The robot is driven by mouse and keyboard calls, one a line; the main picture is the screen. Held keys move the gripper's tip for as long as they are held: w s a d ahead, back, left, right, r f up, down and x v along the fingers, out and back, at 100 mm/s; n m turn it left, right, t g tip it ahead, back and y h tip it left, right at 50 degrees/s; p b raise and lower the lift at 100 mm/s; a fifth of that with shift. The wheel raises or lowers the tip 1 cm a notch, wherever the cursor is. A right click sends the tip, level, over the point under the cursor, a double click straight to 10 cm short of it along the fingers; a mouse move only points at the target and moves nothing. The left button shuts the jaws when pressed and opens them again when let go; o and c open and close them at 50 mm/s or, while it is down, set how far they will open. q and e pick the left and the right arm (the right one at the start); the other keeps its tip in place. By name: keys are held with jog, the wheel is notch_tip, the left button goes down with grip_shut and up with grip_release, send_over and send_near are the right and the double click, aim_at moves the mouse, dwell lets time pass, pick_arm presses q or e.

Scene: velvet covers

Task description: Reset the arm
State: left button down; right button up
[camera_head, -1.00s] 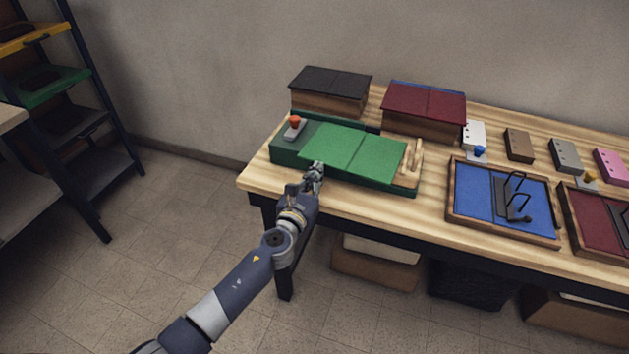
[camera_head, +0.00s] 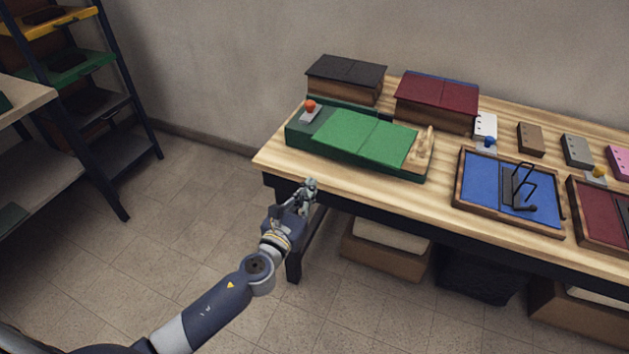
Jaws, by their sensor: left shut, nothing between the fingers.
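My left gripper (camera_head: 309,186) is shut and empty. It hangs in front of the wooden table's (camera_head: 272,158) front edge near the left corner, apart from the things on the table. My left arm reaches in from the bottom left. A green velvet cover (camera_head: 365,138) lies flat on a dark green box (camera_head: 304,134) with an orange-red knob (camera_head: 310,105) at its left end. My right gripper is out of view.
Black (camera_head: 346,71) and dark red (camera_head: 437,96) covered stacks stand behind. A blue tray (camera_head: 479,181) and a dark red tray (camera_head: 601,212) sit to the right. A shelf rack (camera_head: 118,108) is at the left. Open floor lies between rack and table.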

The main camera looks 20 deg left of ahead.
pick_arm(q)
jog(key=s+a+f+n+g+y, duration=0.1)
jog(key=s+a+f+n+g, duration=0.3)
jog(key=f, duration=0.7)
jog(key=s+a+f+n+g+y, duration=0.1)
jog(key=s+f+n, duration=0.5)
jog(key=f, duration=0.5)
jog(key=s+a+f+n+g+y, duration=0.15)
jog(key=s+f+n+g, duration=0.35)
jog(key=f, duration=0.6)
jog(key=s+f+n+g, duration=0.2)
jog(key=s+f+n, duration=0.4)
jog(key=s, duration=0.6)
jog(key=s+f+n+g+h, duration=0.1)
jog(key=s+f+n+g, duration=0.1)
jog(key=s+f+n, duration=0.5)
jog(key=s+f+n+g, duration=0.2)
jog(key=s+f+n, duration=0.4)
jog(key=s, duration=1)
jog(key=shift+s+d+f+n+g, duration=0.3)
jog(key=shift+s+d+n+g, duration=0.1)
jog(key=shift+d+n, duration=0.1)
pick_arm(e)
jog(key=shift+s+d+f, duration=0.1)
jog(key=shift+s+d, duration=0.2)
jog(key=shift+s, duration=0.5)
